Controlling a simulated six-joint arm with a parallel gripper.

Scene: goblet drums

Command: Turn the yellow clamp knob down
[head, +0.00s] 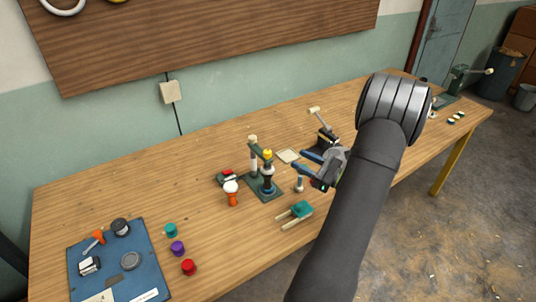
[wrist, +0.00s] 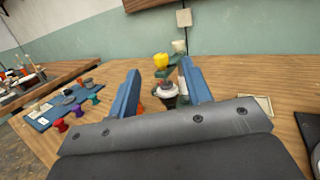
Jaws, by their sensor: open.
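The yellow clamp knob (head: 267,154) sits on top of a green clamp stand (head: 266,190) near the middle of the bench. In the wrist view the yellow knob (wrist: 161,61) shows above and between my fingers, with part of the stand below it. A dark, stacked piece stands under the knob on the clamp's base. My gripper (head: 304,162) is open and empty, to the right of the knob and apart from it. Its two blue fingers point toward the clamp, and they also show in the wrist view (wrist: 160,88).
A teal block with pale prongs (head: 300,210) lies in front. A blue board (head: 118,262) and several coloured knobs (head: 177,248) are at the left. A black device with a lever (head: 323,132) stands behind my gripper.

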